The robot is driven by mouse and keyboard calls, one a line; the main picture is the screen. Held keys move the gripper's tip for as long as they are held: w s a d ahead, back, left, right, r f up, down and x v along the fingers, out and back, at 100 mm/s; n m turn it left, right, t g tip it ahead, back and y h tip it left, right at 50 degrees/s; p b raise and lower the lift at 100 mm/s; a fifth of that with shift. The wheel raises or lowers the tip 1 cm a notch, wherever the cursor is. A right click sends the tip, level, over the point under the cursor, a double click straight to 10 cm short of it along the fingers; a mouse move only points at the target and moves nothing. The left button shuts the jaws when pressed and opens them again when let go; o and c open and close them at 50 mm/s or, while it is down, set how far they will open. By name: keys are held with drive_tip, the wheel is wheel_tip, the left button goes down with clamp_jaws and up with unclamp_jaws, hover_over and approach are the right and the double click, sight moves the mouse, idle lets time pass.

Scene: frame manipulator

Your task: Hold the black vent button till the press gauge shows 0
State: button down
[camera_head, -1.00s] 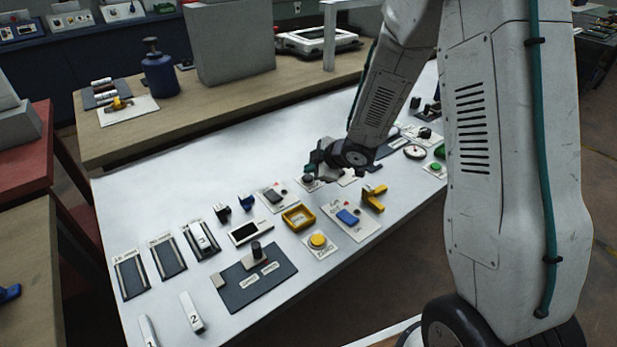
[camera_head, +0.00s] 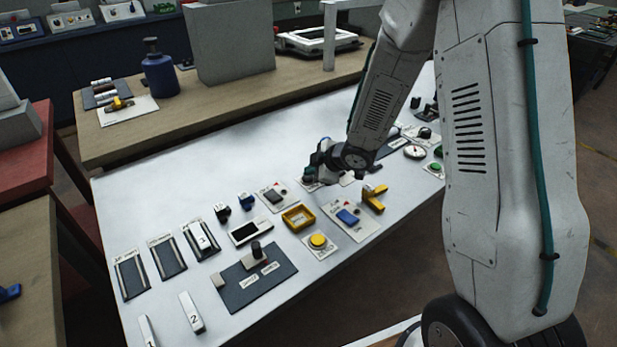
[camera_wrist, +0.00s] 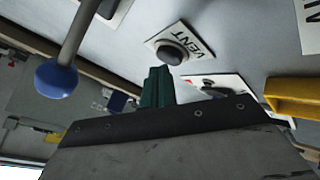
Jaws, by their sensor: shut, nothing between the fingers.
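The black vent button (camera_wrist: 172,53) is a round dome on a white plate lettered VENT in the wrist view. In the head view the button (camera_head: 309,182) lies just under my gripper (camera_head: 316,170), partly hidden. My gripper's dark green fingers (camera_wrist: 157,76) are shut and empty, with their tips close beside the button. The dome shows whole in the wrist view, and I see no clear contact. A round white dial (camera_head: 414,152), perhaps the press gauge, lies right of my arm in the head view; its reading is too small to tell.
A rod with a blue knob (camera_wrist: 56,79) stands close to the fingers in the wrist view. A yellow part (camera_wrist: 293,98) is to the right. In the head view a yellow handle (camera_head: 374,198) and a blue switch (camera_head: 347,217) stand nearby. The table's back left is clear.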

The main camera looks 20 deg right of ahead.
sight(312, 179)
drive_tip(key=shift+f, duration=0.45)
idle(1.7)
idle(0.6)
drive_tip(key=shift+r, duration=0.85)
drive_tip(key=shift+r, duration=2.55)
drive_tip(key=shift+d+f, duration=0.1)
